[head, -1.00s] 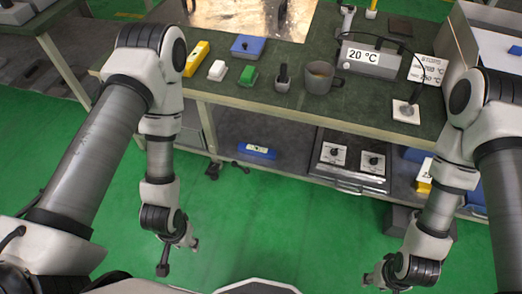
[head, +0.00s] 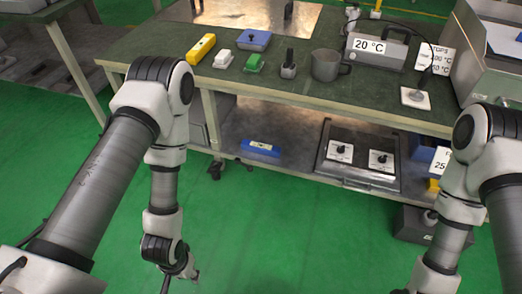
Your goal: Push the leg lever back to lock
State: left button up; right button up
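A dark caster (head: 215,170) sits at the foot of the workbench's front left leg, on the green floor. A small dark piece (head: 244,160) shows to its right, under the lower shelf. I cannot make out the leg lever or its position at this size. My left gripper (head: 181,280) is at the bottom edge, partly cut off. Its fingers look spread, with nothing between them. It is apart from the caster, below and left of it in the picture. My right arm comes in at the right, and its gripper is below the frame.
The workbench (head: 300,95) carries a mug (head: 326,65), a 20 °C device (head: 375,50) and several small blocks. A dark box (head: 415,224) stands on the floor at right. The floor in front is clear.

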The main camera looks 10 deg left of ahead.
aim_at(246, 166)
jog(key=i+l, duration=0.25)
jog(key=i, duration=0.15)
jog(key=i+l, duration=0.3)
jog(key=i, duration=0.1)
